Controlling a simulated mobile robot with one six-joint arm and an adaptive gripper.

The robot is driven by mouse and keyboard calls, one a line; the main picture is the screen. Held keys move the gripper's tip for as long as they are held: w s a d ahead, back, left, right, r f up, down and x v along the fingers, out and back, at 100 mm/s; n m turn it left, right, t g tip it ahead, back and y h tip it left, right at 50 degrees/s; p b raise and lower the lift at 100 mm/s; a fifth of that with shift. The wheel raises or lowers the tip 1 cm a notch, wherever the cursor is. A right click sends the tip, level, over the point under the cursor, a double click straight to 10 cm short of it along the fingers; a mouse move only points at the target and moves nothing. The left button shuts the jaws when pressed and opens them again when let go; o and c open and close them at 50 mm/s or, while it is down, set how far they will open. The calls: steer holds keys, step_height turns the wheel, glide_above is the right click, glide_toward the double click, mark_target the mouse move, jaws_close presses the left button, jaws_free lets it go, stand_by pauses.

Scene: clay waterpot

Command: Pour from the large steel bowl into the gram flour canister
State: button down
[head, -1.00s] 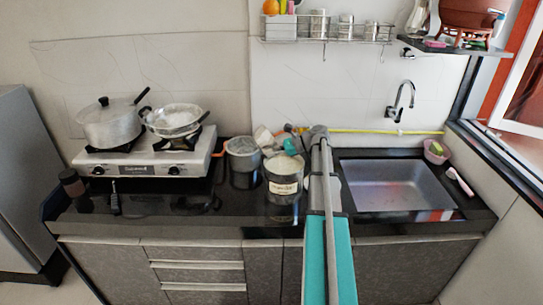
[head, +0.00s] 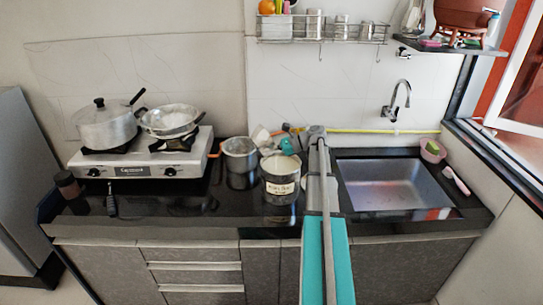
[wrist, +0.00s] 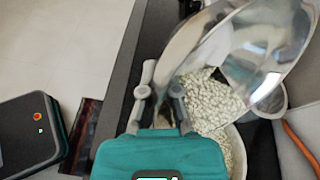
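The gram flour canister (head: 281,189) stands upright on the counter, grey with a pale label. Pale contents show at its top, and its rim is in the wrist view (wrist: 239,152). The large steel bowl (wrist: 268,45) is strongly tilted over the canister in the wrist view; in the head view only a small pale part of it (head: 262,137) shows behind the canister. My gripper (wrist: 161,92) has its fingers on either side of the bowl's rim. Pale lumpy grains (wrist: 210,100) lie below the bowl; where bowl contents end and canister contents begin is unclear.
A steel pot (head: 240,163) stands close left of the canister. The stove (head: 150,160) with a lidded pot (head: 106,125) and a pan (head: 170,119) is farther left. The sink (head: 385,186) is right of my arm. A wire shelf (head: 322,38) hangs above.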

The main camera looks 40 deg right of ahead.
mark_target(269, 144)
steer(key=shift+s+d+r+m+t+y+b, duration=0.1)
steer(key=shift+d+r+m+t+y+b, duration=0.45)
steer(key=shift+y+b, duration=0.6)
stand_by(1.0)
steer(key=shift+s+d+r+m+t+y+b, duration=0.1)
steer(key=shift+d+r+m+t+y+b, duration=0.2)
steer(key=shift+d+y+b, duration=0.4)
steer(key=shift+d+r+m+t+y+b, duration=0.1)
steer(key=shift+d+r+t+y+b, duration=0.2)
steer(key=shift+b, duration=0.6)
stand_by(1.4)
stand_by(0.5)
steer(key=r+p, duration=0.1)
steer(key=p, duration=0.1)
steer(key=a+r+n+g+h+p, duration=0.1)
steer(key=p, duration=0.2)
steer(key=shift+r, duration=0.2)
steer(key=shift+a+h+p, duration=0.15)
steer(key=shift+h+p, duration=0.1)
steer(key=shift+p, duration=0.05)
stand_by(0.4)
steer(key=shift+a+f+n+g+h+p, duration=0.15)
steer(key=shift+a+n+g+h+p, duration=0.2)
steer(key=shift+p, duration=0.35)
steer(key=shift+w+a+f+h+p, duration=0.2)
steer(key=shift+a+f+h+p, duration=0.1)
steer(key=shift+f+h+p, duration=0.2)
